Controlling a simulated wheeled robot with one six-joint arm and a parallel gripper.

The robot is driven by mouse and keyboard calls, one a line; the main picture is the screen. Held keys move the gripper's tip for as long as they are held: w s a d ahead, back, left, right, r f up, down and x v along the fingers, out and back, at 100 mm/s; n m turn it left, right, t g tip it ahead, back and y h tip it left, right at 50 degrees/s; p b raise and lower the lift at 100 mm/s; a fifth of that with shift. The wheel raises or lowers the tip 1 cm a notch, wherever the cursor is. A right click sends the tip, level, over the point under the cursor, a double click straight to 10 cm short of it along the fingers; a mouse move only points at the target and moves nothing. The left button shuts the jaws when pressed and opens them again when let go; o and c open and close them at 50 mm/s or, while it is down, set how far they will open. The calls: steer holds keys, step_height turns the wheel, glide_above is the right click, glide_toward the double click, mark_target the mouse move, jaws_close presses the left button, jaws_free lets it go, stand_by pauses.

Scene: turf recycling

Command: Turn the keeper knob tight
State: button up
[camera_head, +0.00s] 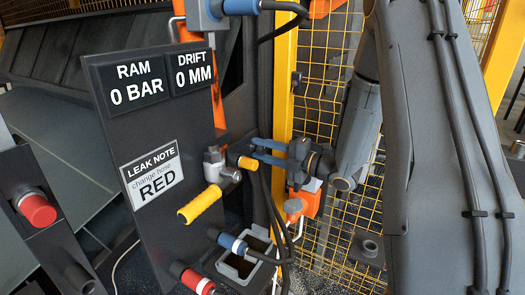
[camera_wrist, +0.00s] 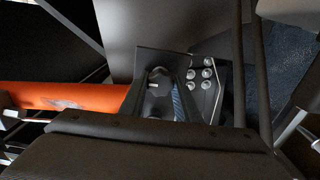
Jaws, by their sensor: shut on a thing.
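My gripper (camera_head: 254,150) reaches in from the right with two blue-grey fingers pointing left. Its fingertips are at a small orange-yellow knob (camera_head: 247,163) that sticks out from a grey fitting (camera_head: 214,165). This looks like the keeper knob, and my gripper is shut on it. The fingertips partly hide the contact, and I cannot tell how tight the knob is. A yellow handle (camera_head: 200,205) slants down from the same fitting. In the wrist view, a dark bracket (camera_wrist: 150,65) fills the middle, and the knob itself is not clear.
A dark panel (camera_head: 160,225) with display plates (camera_head: 150,85) and a leak note (camera_head: 153,173) stands to the left. Below are blue-ended (camera_head: 232,241) and red-ended (camera_head: 197,282) hose couplings. Black hoses hang close by. A yellow post (camera_head: 284,75) and mesh fence (camera_head: 330,225) stand behind.

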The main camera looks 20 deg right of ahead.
steer(key=o, duration=1)
steer(key=shift+o, duration=0.2)
steer(key=shift+d, duration=0.1)
steer(key=v, duration=0.7)
steer(key=shift+s+d+b, duration=0.25)
steer(key=shift+s+b, duration=0.05)
steer(key=shift+b, duration=0.1)
